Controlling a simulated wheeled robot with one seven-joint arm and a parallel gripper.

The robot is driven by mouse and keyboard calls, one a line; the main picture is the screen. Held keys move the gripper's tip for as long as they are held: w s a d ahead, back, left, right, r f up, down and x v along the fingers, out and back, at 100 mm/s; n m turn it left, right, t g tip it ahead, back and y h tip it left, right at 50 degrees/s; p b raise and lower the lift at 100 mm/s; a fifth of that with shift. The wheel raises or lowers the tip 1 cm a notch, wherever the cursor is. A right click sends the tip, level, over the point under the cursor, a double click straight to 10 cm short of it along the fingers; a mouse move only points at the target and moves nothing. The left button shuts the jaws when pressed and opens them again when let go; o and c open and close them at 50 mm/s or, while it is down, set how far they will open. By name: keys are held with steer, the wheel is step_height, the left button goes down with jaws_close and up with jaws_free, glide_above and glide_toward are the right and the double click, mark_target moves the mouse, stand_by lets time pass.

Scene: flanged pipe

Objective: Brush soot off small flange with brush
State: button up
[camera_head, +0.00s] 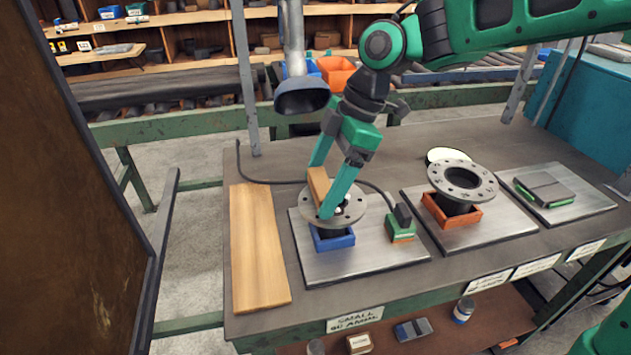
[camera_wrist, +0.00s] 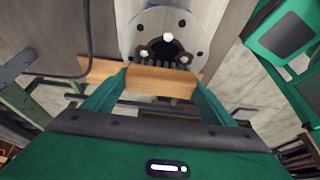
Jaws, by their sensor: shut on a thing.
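The small flange (camera_head: 350,208) is a grey metal ring with bolt holes, resting in a blue holder (camera_head: 334,241) on a metal plate. My gripper (camera_head: 323,205) is shut on the brush (camera_head: 318,187), a wooden block with dark bristles. The brush is over the left part of the flange; whether the bristles touch it cannot be told. In the wrist view my gripper (camera_wrist: 160,82) grips the brush (camera_wrist: 160,83) at both ends. The flange (camera_wrist: 137,28) lies beyond it, with dark patches around its middle. My fingers hide part of the flange in the head view.
A larger flange (camera_head: 475,171) stands in an orange holder (camera_head: 452,217) to the right. A green and black tool (camera_head: 401,225) stands beside the small flange. A wooden board (camera_head: 257,245) lies on the left of the bench. A dark lamp (camera_head: 301,95) hangs behind my gripper.

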steer(key=shift+w+d, duration=0.3)
steer(key=shift+d, duration=0.75)
steer(key=shift+w+d, duration=0.3)
steer(key=shift+d, duration=0.7)
steer(key=shift+w+d, duration=0.3)
steer(key=shift+d, duration=0.75)
step_height(320, 180, up, 7)
